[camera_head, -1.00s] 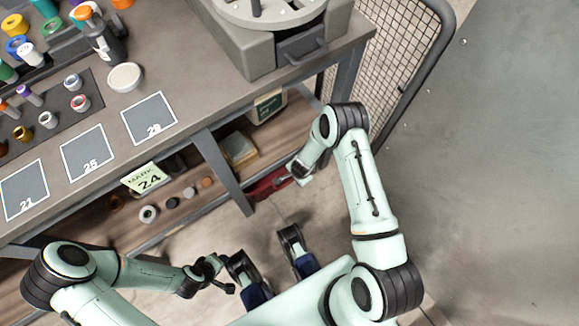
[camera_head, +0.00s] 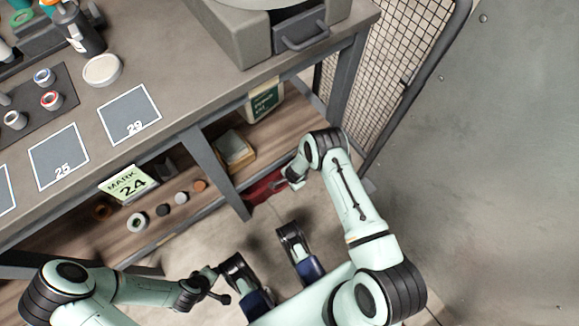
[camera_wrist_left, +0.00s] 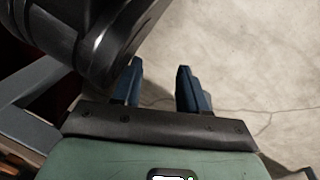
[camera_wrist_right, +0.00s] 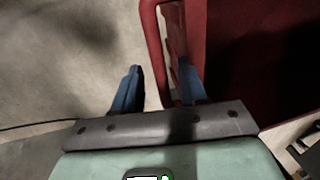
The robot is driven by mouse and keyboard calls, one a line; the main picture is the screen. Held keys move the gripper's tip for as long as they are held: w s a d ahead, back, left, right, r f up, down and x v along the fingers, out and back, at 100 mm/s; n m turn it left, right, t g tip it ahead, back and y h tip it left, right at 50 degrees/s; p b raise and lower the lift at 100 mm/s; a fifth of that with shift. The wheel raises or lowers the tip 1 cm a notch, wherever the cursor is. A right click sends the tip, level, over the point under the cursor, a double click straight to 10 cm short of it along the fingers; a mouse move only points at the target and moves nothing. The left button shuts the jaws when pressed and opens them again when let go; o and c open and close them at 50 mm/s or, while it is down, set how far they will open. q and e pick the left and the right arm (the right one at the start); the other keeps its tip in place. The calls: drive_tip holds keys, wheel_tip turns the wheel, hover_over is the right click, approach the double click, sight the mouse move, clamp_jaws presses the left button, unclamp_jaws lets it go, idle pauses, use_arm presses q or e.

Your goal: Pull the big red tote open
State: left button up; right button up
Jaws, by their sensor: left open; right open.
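The big red tote (camera_head: 264,188) sits low under the bench, mostly hidden by the bench and my right arm. In the right wrist view the tote (camera_wrist_right: 245,25) fills the right side, with its red loop handle (camera_wrist_right: 152,45) in front. My right gripper (camera_wrist_right: 158,88) is open at the handle. The handle's outer bar runs between its fingers, and the right finger shows inside the loop. In the head view my right gripper (camera_head: 291,181) is beside the tote. My left gripper (camera_wrist_left: 160,88) is open and empty above the floor, away from the tote.
The bench (camera_head: 185,85) has a shelf (camera_head: 65,225) below with several small round items. A grey bench leg (camera_head: 215,170) stands left of the tote. A wire mesh panel (camera_head: 400,45) is at the right. The floor (camera_head: 480,190) is clear on the right.

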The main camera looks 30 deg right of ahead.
drive_tip(key=shift+f, duration=0.15)
use_arm(q)
drive_tip(key=shift+s+f, duration=0.15)
drive_tip(key=shift+s, duration=0.05)
